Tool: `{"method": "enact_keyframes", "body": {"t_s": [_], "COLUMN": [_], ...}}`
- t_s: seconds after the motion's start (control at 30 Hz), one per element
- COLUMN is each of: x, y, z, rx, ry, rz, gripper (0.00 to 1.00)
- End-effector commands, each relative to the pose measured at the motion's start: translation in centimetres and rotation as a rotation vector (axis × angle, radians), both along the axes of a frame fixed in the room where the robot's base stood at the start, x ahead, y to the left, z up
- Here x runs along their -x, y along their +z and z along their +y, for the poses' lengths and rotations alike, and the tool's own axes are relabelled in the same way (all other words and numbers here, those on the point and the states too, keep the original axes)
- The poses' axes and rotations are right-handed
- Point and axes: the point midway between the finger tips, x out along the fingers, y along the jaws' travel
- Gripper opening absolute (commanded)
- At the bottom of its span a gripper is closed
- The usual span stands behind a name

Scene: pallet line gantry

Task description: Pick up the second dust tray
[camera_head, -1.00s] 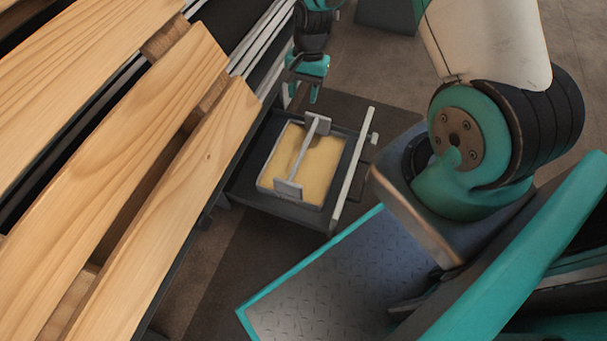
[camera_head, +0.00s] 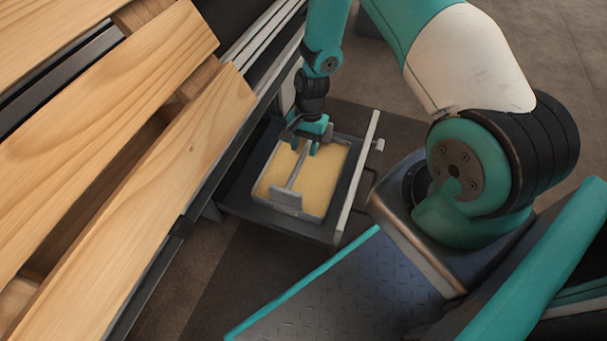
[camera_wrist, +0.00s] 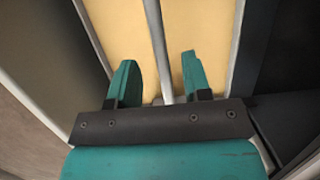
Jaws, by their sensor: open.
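The dust tray (camera_head: 321,183) is a shallow grey-rimmed tray filled with tan dust, sitting in an open dark drawer. A grey bar handle (camera_head: 297,170) runs across its middle, with an upright plate (camera_head: 287,195) at the near end. My gripper (camera_head: 304,148) is open over the tray's far end. In the wrist view my gripper (camera_wrist: 160,75) has its two teal fingers on either side of the handle bar (camera_wrist: 156,40), with gaps to it. The tan dust (camera_wrist: 120,25) lies beyond. Whether the fingertips are level with the bar I cannot tell.
The dark drawer (camera_head: 270,214) surrounds the tray, with a light front panel (camera_head: 357,175) on its right. Wooden pallet boards (camera_head: 150,200) fill the left side. Grey floor (camera_head: 235,270) shows in front of the drawer.

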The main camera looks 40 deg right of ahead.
Motion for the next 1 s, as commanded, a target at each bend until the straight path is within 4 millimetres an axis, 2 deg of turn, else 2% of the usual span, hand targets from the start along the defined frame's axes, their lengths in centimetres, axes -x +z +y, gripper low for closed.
{"method": "enact_keyframes", "body": {"t_s": [0.4,0.67,0.8,0.87,1.0], "x": [0.4,0.4,0.4,0.4,0.4], "y": [-5.1,-5.0,-5.0,-5.0,-5.0], "z": [0.7,0.8,0.8,0.8,0.7], "rx": [-0.001,-0.001,-0.001,-0.001,0.000], "ry": [0.000,0.000,0.000,0.000,0.000], "rz": [0.002,0.001,0.001,0.001,0.000], "gripper": [0.45,0.45,0.12,0.00,0.00]}}
